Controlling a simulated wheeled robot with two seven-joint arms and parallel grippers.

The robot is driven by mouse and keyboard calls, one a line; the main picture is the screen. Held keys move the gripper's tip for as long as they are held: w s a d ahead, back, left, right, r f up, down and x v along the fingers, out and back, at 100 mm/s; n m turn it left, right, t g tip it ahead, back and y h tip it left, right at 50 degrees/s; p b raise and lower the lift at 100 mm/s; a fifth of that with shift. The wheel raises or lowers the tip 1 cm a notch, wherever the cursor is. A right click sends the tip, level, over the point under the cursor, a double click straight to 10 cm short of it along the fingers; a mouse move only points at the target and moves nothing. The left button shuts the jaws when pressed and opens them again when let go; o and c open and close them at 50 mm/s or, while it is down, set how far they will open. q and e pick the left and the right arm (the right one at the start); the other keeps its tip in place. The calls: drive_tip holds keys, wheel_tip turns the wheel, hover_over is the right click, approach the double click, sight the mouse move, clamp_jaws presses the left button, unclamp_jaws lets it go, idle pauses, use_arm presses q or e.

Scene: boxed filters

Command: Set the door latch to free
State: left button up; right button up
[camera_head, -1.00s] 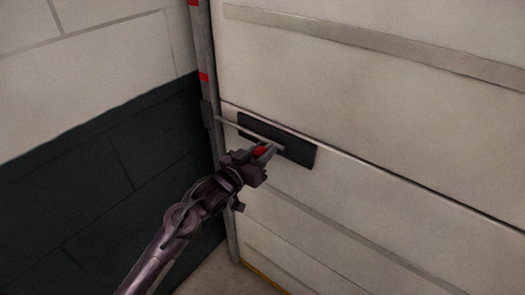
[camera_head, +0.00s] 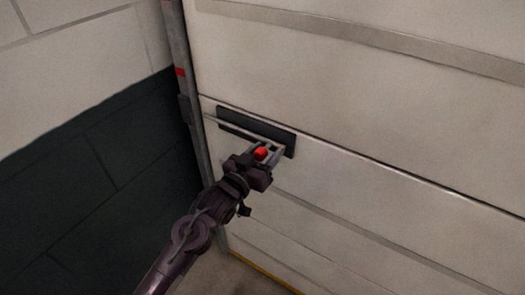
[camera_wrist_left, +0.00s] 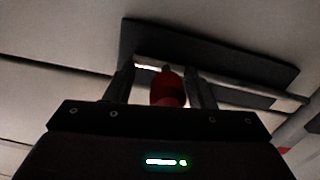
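The door latch is a thin pale bar (camera_head: 225,125) with a red knob (camera_head: 261,153), in front of a dark plate (camera_head: 284,139) on the pale panelled door. My left gripper (camera_head: 268,149) is at the bar's right end, its fingers on either side of the knob. In the left wrist view the red knob (camera_wrist_left: 167,90) sits between the two fingers of the gripper (camera_wrist_left: 162,82), with a visible gap on its left side. The gripper looks open around the knob. The dark plate (camera_wrist_left: 220,55) lies behind it. My right gripper is not in view.
A grey door post (camera_head: 184,100) with red marks stands left of the door. A wall (camera_head: 60,170), dark below and pale above, meets it at the left. A yellow strip (camera_head: 262,272) runs along the door's bottom. The door face to the right is clear.

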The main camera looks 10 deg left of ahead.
sight(258, 160)
use_arm(q)
drive_tip(key=shift+a, duration=0.1)
drive_tip(key=shift+s+a+f, duration=0.1)
drive_tip(key=shift+s, duration=0.05)
drive_tip(key=b+v, duration=0.1)
drive_tip(key=v, duration=0.5)
drive_tip(key=shift+s+b, duration=0.25)
drive_tip(key=shift+b, duration=0.1)
drive_tip(key=shift+s+a, duration=0.1)
drive_tip(key=shift+s, duration=0.35)
